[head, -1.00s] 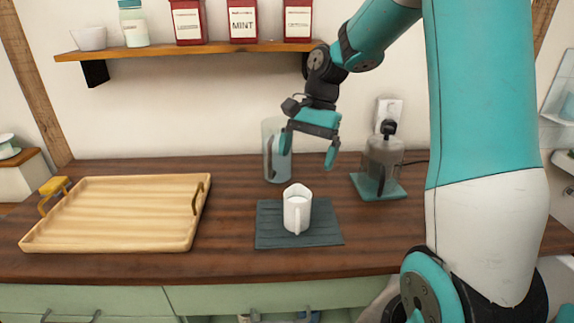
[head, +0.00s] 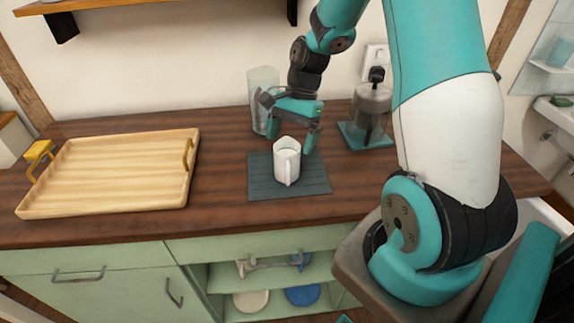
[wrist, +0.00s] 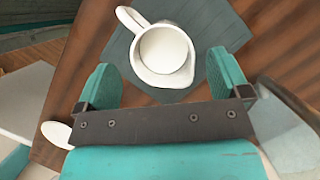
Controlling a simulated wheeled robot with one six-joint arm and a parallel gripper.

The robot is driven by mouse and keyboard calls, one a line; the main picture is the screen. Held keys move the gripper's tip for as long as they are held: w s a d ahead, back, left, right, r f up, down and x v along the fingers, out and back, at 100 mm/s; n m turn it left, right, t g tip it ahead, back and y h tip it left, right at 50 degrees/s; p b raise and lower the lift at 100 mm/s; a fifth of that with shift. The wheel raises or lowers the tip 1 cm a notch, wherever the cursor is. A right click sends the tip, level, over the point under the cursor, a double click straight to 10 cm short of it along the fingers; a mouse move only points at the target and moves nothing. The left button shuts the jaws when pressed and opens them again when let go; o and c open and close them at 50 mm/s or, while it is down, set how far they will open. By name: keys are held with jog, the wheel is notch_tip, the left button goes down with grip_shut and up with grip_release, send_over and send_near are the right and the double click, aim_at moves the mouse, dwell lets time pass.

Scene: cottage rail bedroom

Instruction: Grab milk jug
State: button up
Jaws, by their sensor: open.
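The milk jug (head: 287,161) is white, with a handle and a spout, and stands upright on a dark slate mat (head: 316,187) on the wooden counter. My gripper (head: 292,138) is open, just behind and above the jug in the head view. In the wrist view, the jug (wrist: 163,52) lies ahead of the space between the two teal fingers of my gripper (wrist: 172,80). Its handle points up and left, away from my palm. No contact with the jug is clear. The mat (wrist: 203,58) also shows there.
A wooden tray (head: 118,176) with handles lies at the left. A clear glass vessel (head: 262,88) stands behind my gripper. A coffee grinder or similar appliance (head: 371,108) stands on a teal base at the right. The counter (head: 222,150) between tray and mat is clear.

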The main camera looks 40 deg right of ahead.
aim_at(280, 173)
jog(key=x, duration=0.5)
jog(key=shift+a+p, duration=0.3)
jog(key=shift+a, duration=0.15)
jog(key=shift+c, duration=0.2)
jog(key=c, duration=1.1)
jog(key=shift+c, duration=0.2)
jog(key=shift+r, duration=0.15)
notch_tip(280, 173, up, 20)
jog(key=p, duration=0.1)
